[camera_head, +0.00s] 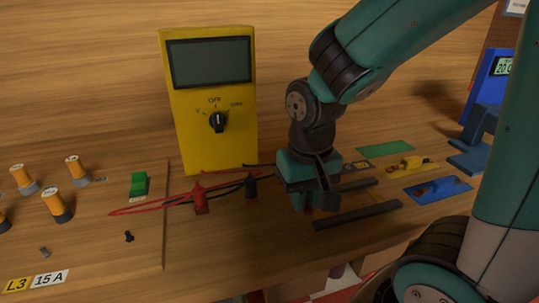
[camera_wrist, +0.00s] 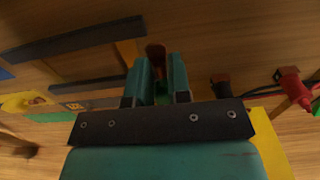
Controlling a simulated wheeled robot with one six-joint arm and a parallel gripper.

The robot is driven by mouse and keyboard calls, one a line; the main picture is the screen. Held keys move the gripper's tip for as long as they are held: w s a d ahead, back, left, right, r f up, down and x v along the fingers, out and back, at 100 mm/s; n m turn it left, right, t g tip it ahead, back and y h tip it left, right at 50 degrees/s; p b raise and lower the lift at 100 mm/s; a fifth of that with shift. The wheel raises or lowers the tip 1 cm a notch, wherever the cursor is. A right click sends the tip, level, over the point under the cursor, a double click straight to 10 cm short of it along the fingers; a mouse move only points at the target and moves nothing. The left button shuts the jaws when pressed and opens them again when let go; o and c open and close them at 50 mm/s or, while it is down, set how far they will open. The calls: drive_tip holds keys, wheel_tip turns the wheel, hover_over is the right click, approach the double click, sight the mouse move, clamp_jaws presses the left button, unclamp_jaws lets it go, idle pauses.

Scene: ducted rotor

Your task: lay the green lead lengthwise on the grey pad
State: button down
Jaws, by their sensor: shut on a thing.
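My gripper (camera_head: 308,203) points down over the bench, right of the black probe. In the wrist view, my gripper (camera_wrist: 160,62) is shut on a green piece (camera_wrist: 162,97), which I take to be the green lead; little of it shows between the fingers. A reddish-brown end shows just beyond the fingertips. The lead is hidden by my gripper in the head view. Two dark grey strips, a near one (camera_head: 357,216) and a far one (camera_head: 350,186), lie right of my gripper. I cannot tell which surface is the grey pad.
A yellow meter (camera_head: 213,140) stands behind, with a red probe (camera_head: 200,199) and a black probe (camera_head: 251,187) before it. A green pad (camera_head: 385,149), yellow piece (camera_head: 412,165) and blue pad (camera_head: 438,194) lie right. A green block (camera_head: 139,184) and orange cylinders stand left.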

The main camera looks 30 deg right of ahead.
drive_tip(key=w+p, duration=0.1)
drive_tip(key=p, duration=0.1)
drive_tip(key=w+p, duration=0.1)
drive_tip(key=p, duration=0.2)
drive_tip(key=w+d+r+p, duration=0.1)
drive_tip(key=p, duration=0.2)
drive_tip(key=shift+w+d+r, duration=0.1)
drive_tip(key=shift+w, duration=0.3)
drive_tip(key=w+d+p, duration=0.1)
drive_tip(key=w, duration=0.2)
drive_tip(key=w+d+p, duration=0.1)
drive_tip(key=w, duration=0.2)
drive_tip(key=w+f+p, duration=0.1)
drive_tip(key=w, duration=0.3)
drive_tip(key=shift+d, duration=0.4)
drive_tip(key=shift+w+f, duration=0.15)
drive_tip(key=shift+f+p, duration=0.4)
drive_tip(key=shift+f, duration=1.3)
drive_tip(key=shift+f, duration=0.2)
drive_tip(key=c, duration=1.1)
unclamp_jaws()
drive_tip(key=shift+o, duration=0.2)
drive_tip(key=shift+d, duration=0.1)
